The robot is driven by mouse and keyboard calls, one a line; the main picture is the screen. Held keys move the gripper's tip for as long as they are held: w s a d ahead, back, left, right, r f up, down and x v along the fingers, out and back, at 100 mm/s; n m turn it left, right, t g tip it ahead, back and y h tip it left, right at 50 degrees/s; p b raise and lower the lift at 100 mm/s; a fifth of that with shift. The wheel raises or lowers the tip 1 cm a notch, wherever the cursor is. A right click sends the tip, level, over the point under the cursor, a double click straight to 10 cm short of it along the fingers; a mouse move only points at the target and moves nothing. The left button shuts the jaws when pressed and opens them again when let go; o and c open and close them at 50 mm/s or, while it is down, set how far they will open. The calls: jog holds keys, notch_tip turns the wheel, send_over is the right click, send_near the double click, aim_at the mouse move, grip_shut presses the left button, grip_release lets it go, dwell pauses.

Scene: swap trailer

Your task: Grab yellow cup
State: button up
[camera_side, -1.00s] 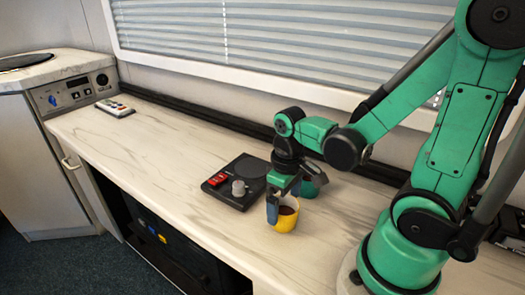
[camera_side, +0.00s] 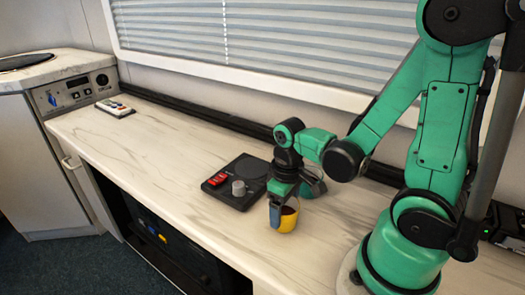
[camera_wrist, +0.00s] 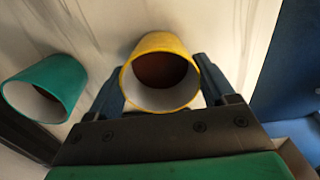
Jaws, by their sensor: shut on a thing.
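The yellow cup (camera_side: 287,223) has a dark inside and stands on the counter near its front edge, below my gripper in the side view. In the wrist view the yellow cup (camera_wrist: 176,48) lies between my two dark fingers. My gripper (camera_side: 281,208) is shut on the cup, one finger on each side. In the wrist view my gripper (camera_wrist: 158,85) has its fingers against the cup's sides. Whether the cup is lifted from the counter cannot be told.
A green cup (camera_wrist: 62,77) stands close by, left in the wrist view; it shows partly behind my gripper in the side view (camera_side: 314,186). A black device (camera_side: 233,197) with a red switch and grey knob lies left. A white remote-like panel (camera_side: 115,108) lies far left.

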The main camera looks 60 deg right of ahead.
jog(key=shift+r, duration=0.15)
notch_tip(320, 180, up, 20)
jog(key=shift+f, duration=0.25)
dwell(1.4)
jog(key=shift+r, duration=0.1)
dwell(0.8)
